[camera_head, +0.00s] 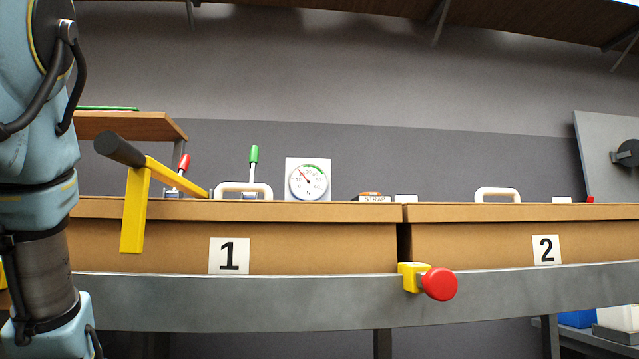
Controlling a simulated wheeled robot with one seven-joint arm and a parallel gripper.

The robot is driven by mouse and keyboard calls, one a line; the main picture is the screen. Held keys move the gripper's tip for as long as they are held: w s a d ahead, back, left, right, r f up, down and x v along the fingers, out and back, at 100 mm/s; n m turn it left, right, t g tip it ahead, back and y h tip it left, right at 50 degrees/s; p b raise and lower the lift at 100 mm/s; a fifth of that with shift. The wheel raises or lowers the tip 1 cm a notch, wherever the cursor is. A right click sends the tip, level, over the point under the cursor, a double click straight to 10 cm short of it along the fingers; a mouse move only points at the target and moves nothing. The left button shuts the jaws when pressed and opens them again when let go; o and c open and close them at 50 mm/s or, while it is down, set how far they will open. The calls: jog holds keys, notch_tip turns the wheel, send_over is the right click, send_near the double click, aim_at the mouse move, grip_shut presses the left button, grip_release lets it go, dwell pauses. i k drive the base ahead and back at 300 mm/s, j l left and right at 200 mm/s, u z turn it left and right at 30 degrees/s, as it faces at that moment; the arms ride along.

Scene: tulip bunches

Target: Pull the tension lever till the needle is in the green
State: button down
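A round white gauge (308,182) on a square plate stands behind box 1. A lever with a green grip (254,154) stands upright left of the gauge. A lever with a red grip (184,163) leans right, further left. A yellow crank-like arm with a dark grip (120,149) is at the left front. No label shows which is the tension lever. My arm fills the left edge; my gripper is out of view.
Brown boxes marked 1 (229,256) and 2 (546,250) sit behind a grey rail (300,302). A red knob (439,284) on a yellow block sticks out at the rail's middle. White handles (497,194) show on top. A grey panel (605,150) stands right.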

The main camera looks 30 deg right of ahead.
aim_at(254, 154)
jog(key=i+j+z, duration=0.1)
jog(key=j+z, duration=0.45)
jog(key=z, duration=0.2)
jog(key=i+j+z, duration=0.1)
jog(key=j+z, duration=0.25)
